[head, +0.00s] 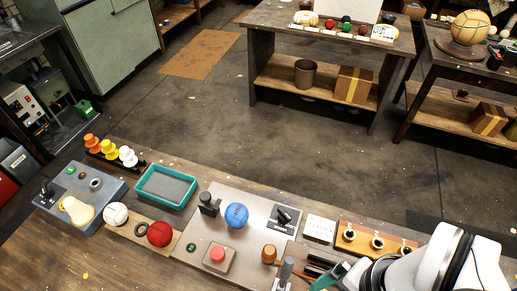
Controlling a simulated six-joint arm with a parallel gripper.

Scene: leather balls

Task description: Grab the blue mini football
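The blue mini football (237,216) is a small round ball with dark lettering or seams. It sits on a grey control panel (218,195) on the near bench, between a black knob (209,203) and a black switch plate (284,218). My white arm comes in at the lower right corner. The end of my gripper (343,276) points left near the bottom edge, to the right of and nearer than the ball, clearly apart from it. The finger opening is too small and partly hidden to judge, and no ball shows at its tip.
A red ball (159,234), white ball (115,214) and teal tray (166,186) lie left. A wooden socket board (376,241) is beside my arm.

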